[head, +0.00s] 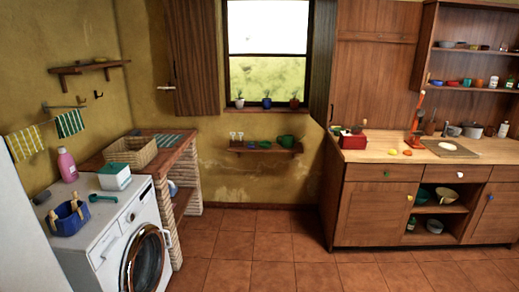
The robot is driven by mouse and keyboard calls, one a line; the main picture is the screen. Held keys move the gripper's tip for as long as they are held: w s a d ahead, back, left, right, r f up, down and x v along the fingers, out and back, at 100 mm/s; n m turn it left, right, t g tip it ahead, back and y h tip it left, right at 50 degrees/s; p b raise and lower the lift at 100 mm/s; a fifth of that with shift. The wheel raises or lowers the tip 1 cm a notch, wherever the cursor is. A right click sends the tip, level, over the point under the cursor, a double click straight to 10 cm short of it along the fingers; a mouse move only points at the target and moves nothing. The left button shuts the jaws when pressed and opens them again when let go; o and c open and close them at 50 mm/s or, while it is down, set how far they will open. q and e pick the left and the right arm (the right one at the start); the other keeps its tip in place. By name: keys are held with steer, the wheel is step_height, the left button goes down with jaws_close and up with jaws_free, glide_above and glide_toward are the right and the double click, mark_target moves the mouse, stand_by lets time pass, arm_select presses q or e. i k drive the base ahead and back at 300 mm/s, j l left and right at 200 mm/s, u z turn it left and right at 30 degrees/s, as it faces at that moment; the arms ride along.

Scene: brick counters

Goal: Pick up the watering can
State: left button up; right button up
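A small green vessel (286,141), which looks like the watering can, stands at the right end of a low wooden wall shelf (262,150) below the window. It is far off and small, so its handle and spout are hard to make out. Neither of my grippers is in the head view.
A washing machine (125,235) and a brick counter (165,150) with a wicker basket (131,151) stand at the left. A wooden cabinet (370,212) with a worktop stands at the right. The tiled floor (255,245) between them is clear up to the shelf wall.

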mark_target(287, 141)
steer(key=i, duration=2.45)
steer(key=i+z, duration=0.15)
steer(key=i, duration=0.35)
steer(key=i+j+z, duration=0.15)
steer(key=i, duration=0.4)
steer(key=i+j+z, duration=0.15)
steer(key=i, duration=0.35)
steer(key=i+j+z, duration=0.15)
steer(key=i+j, duration=0.15)
steer(key=i, duration=0.2)
steer(key=i+j+z, duration=0.25)
steer(key=i+z, duration=0.15)
steer(key=i+j+z, duration=0.35)
